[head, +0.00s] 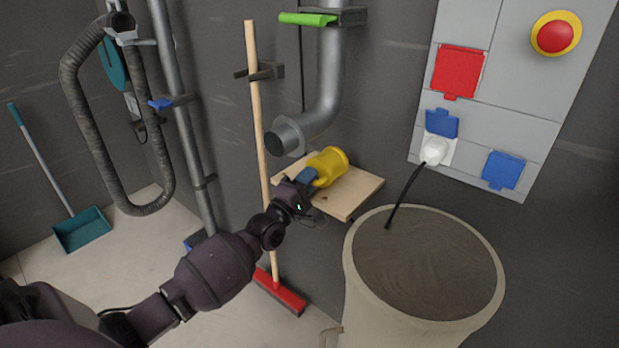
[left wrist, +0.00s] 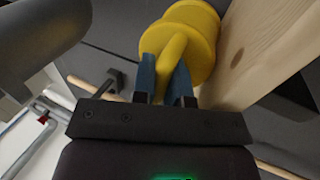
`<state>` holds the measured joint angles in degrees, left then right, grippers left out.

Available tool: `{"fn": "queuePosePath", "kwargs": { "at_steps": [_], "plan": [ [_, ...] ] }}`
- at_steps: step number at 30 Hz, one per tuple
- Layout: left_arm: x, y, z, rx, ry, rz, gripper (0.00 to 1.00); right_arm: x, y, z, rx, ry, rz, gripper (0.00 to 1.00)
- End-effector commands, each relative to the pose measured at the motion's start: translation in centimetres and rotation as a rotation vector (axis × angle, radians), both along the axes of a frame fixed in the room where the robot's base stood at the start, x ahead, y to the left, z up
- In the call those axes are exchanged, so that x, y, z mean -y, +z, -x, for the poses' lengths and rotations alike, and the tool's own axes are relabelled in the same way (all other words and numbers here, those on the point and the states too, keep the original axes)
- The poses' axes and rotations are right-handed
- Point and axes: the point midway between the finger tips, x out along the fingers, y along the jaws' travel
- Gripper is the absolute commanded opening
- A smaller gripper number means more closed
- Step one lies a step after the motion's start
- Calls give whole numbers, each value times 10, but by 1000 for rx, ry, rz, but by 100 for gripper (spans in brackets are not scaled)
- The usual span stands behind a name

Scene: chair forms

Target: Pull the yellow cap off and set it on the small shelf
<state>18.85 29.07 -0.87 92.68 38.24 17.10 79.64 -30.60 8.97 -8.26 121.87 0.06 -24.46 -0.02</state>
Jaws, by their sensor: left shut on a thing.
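The yellow cap (head: 330,162) is off the grey pipe and lies sideways at the small wooden shelf (head: 352,194), toward its back edge. I cannot tell whether it touches the board. My left gripper (head: 308,179) comes from the front left, its blue fingers closed on the cap's narrower part. In the left wrist view the fingers (left wrist: 166,78) pinch the yellow cap (left wrist: 190,35), with the wooden shelf (left wrist: 262,45) close on the right. The pipe's open end (head: 286,138) is bare, left of the cap. My right gripper is out of view.
A large bin (head: 360,270) stands right of the shelf with a black cable hanging into it. A red-headed broom (head: 262,120) leans behind my arm. A green-handled valve (head: 308,19) is above. The shelf's front right is clear.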

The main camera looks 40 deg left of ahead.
Motion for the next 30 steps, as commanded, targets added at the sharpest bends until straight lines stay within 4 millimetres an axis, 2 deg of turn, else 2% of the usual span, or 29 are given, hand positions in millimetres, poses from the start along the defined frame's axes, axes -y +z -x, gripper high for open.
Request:
{"fn": "queuePosePath", "kwargs": {
  "at_steps": [6,7,12,17,19,20,30],
  "plan": [
    [0,-1,0,-1,0,0,0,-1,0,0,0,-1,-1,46],
    [0,-1,0,-1,0,0,18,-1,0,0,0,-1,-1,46],
    [0,-1,0,-1,0,0,44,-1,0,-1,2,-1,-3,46],
    [0,0,0,-1,0,0,44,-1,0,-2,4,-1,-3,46],
    [0,-1,0,-2,0,0,54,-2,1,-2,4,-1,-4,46],
    [0,-1,0,-2,0,0,55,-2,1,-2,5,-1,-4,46],
    [0,-3,0,-5,0,0,55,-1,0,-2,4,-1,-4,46]
  ]
}}
